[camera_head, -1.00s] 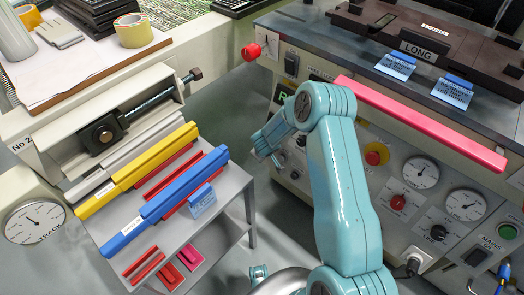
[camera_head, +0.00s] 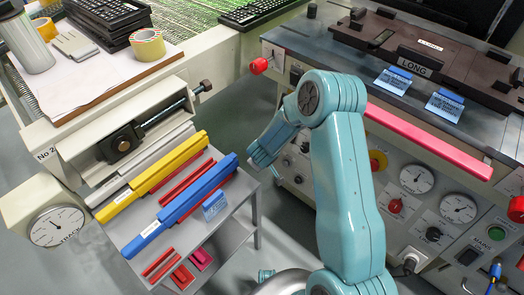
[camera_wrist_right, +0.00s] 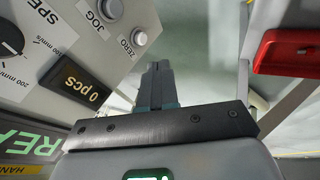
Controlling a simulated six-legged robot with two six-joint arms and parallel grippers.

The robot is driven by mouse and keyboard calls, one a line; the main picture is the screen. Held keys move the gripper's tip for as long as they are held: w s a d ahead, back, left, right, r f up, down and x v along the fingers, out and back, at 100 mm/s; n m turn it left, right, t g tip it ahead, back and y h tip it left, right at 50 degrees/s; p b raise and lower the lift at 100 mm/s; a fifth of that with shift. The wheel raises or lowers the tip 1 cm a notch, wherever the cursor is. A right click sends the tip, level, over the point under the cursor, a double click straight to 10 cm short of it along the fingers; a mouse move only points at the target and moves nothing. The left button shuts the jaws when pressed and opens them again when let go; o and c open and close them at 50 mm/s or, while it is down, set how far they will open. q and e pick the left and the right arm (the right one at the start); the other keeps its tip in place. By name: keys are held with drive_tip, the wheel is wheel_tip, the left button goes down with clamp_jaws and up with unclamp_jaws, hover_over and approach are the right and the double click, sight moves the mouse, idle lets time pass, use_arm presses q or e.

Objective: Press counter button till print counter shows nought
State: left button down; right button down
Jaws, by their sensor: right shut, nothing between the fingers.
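The print counter (camera_wrist_right: 82,87) is a dark display reading "0 pcs" in the right wrist view. The round grey ZERO button (camera_wrist_right: 139,38) and the JOG button (camera_wrist_right: 110,8) sit beyond it on the pale panel. My right gripper (camera_wrist_right: 157,75) is shut and empty, pointing past the panel's edge, to the right of the counter and apart from the ZERO button. In the head view my right gripper (camera_head: 257,158) is beside the machine front, and my teal arm hides the counter. My left gripper cannot be made out.
A green lit sign (camera_wrist_right: 32,146) and a speed dial (camera_wrist_right: 10,40) are on the panel. A red part (camera_wrist_right: 287,50) is at the right. In the head view, a grey rack (camera_head: 235,195) with yellow and blue bars (camera_head: 185,205) stands left of my arm; a pink bar (camera_head: 430,142) lies along the machine.

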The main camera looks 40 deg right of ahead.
drive_tip(key=p+v, duration=0.4)
drive_tip(key=v, duration=0.8)
drive_tip(key=shift+f, duration=0.1)
